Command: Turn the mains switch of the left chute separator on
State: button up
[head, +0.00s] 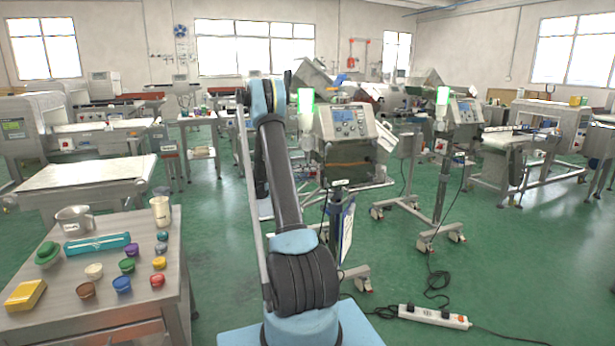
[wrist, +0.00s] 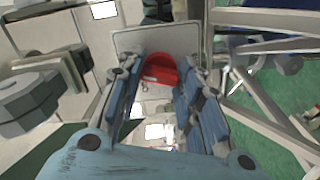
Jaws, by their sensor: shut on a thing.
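The left chute separator (head: 345,128) stands just right of my raised arm in the head view, a grey metal box with a small display on a wheeled stand. In the wrist view, a red switch knob (wrist: 160,69) sits in front of a grey plate (wrist: 186,38). My gripper (wrist: 157,80) is shut on the red knob, with a blue-grey finger on each side of it. The knob's exact angle is hard to read. The knob and my fingertips cannot be made out in the head view.
A second chute separator (head: 462,112) stands to the right. A power strip (head: 433,317) and its cables lie on the green floor at front right. A steel table (head: 120,318) with jars and a jug is at front left. Open floor lies right of my base.

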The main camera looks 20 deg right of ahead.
jog(key=m, duration=0.4)
jog(key=shift+f+m, duration=0.15)
jog(key=shift+m, duration=0.25)
dwell(0.4)
jog(key=o, duration=1.1)
jog(key=shift+c, duration=0.2)
jog(key=a, duration=1.2)
jog(key=shift+s, duration=0.15)
